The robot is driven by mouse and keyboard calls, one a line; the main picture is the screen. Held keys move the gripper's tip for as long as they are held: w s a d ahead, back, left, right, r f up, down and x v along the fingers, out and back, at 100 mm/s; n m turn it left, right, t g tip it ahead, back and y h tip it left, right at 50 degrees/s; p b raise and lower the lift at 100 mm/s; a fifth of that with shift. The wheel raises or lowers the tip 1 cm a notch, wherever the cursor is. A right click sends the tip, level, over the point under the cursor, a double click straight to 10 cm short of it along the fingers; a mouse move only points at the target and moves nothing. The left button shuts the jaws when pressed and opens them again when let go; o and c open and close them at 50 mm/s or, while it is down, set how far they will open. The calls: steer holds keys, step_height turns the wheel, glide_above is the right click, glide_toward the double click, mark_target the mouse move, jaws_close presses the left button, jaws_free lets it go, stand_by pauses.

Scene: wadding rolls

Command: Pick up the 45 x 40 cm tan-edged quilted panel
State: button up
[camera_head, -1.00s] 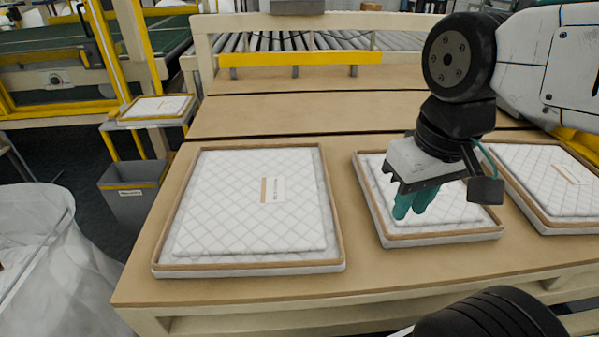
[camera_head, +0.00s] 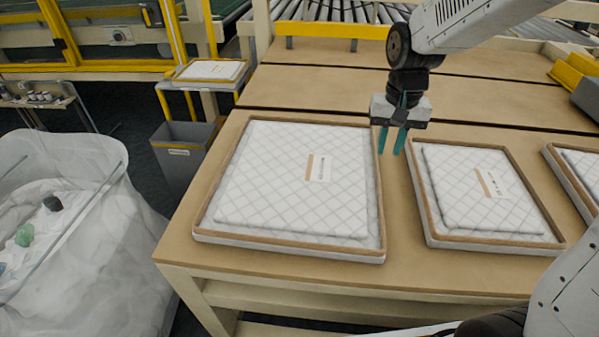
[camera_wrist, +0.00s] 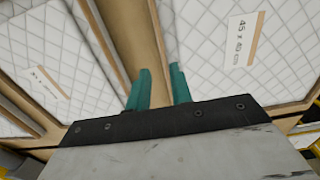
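The large white quilted panel (camera_head: 265,185) with a tan edge lies flat on the table at left in the head view. The same panel shows at right in the wrist view (camera_wrist: 205,50), with a label (camera_wrist: 243,40) reading "45 x 40 cm". My gripper (camera_head: 391,152) is open and empty, fingers pointing down, near this panel's far right corner. In the wrist view my teal fingers (camera_wrist: 160,72) stand apart, appearing on either side of the panel's tan edge. Their height above it is hard to judge.
A smaller quilted panel (camera_head: 450,185) lies to the right, with a narrow table gap between. Another panel (camera_head: 582,170) is cut off at far right. Behind are bare table boards (camera_head: 310,95) and a yellow bar (camera_head: 335,30). A grey bin (camera_head: 183,150) and white bag (camera_head: 105,240) stand at left.

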mark_target(378, 174)
steer(key=shift+w+a+f, duration=0.2)
steer(key=shift+w+f, duration=0.5)
steer(key=shift+f, duration=0.15)
steer(key=f, duration=0.7)
steer(key=shift+w+d+f, duration=0.15)
steer(key=shift+d+f, duration=0.05)
steer(key=shift+f, duration=0.2)
jaws_close()
